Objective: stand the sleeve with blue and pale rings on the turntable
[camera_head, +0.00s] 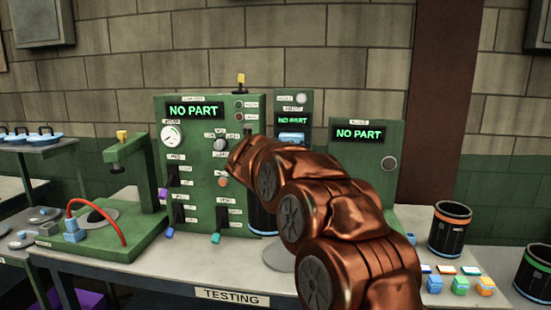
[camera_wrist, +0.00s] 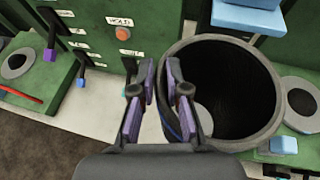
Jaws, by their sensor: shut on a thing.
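A dark sleeve (camera_head: 262,219) with a blue ring shows partly behind my copper arm in the head view; the arm hides the rest, and I cannot make out a pale ring. In the wrist view the sleeve (camera_wrist: 270,95) looks upright, its wide mouth facing the camera. My gripper (camera_wrist: 160,75) is shut on its left wall, with a finger on either side. A pale round disc (camera_head: 277,258), which may be the turntable, lies on the bench below the sleeve, partly hidden by my arm. I cannot tell whether the sleeve touches it.
Green panels (camera_head: 207,170) reading "NO PART" stand close behind. A green press-like fixture (camera_head: 135,165) with a red cable is at left. Another sleeve (camera_head: 450,228) with an orange ring and small coloured blocks (camera_head: 460,284) are at right. A green-ringed sleeve (camera_head: 535,270) is farther right.

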